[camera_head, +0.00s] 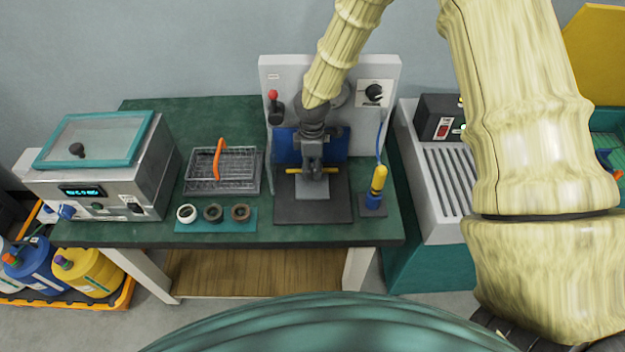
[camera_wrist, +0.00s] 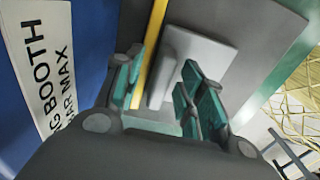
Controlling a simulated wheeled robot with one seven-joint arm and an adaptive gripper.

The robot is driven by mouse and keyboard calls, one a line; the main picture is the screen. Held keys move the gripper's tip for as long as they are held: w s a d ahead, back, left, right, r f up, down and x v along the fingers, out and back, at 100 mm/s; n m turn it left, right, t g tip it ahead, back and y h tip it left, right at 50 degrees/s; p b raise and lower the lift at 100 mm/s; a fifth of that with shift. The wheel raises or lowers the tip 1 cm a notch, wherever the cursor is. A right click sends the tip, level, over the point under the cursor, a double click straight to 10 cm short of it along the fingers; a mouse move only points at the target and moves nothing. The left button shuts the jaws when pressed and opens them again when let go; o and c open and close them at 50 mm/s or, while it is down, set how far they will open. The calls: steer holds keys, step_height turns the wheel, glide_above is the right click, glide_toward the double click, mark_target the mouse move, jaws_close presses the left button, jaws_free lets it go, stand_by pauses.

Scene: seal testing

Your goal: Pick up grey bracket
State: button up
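The grey bracket is a light grey flat plate with a raised upright tab. In the head view its plate (camera_head: 313,188) lies on a dark pad in front of a blue panel, beside a yellow bar. In the wrist view the bracket (camera_wrist: 205,52) shows beyond my fingers, its tab reaching between them. My gripper (camera_wrist: 158,85) has teal fingertips standing apart, one on each side of the tab, with gaps visible. In the head view my gripper (camera_head: 313,168) points down over the bracket and hides its upper part.
The yellow bar (camera_head: 295,171) runs close to my fingers. The blue panel (camera_head: 287,143) stands behind. A yellow bottle-shaped tool (camera_head: 378,181) stands right of the pad (camera_head: 284,209). A wire basket (camera_head: 245,184) and several rings on a teal mat (camera_head: 247,222) lie left.

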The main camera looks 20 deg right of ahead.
steer(key=shift+c, duration=0.3)
jaws_close()
steer(key=shift+r, duration=0.2)
steer(key=shift+w+r+b, duration=0.1)
steer(key=shift+r+b, duration=0.5)
steer(key=shift+r, duration=0.85)
steer(key=s+a+r+b, duration=0.1)
steer(key=s+b, duration=0.4)
steer(key=s, duration=1.1)
steer(key=shift+a+r, duration=0.4)
steer(key=shift+a, duration=0.4)
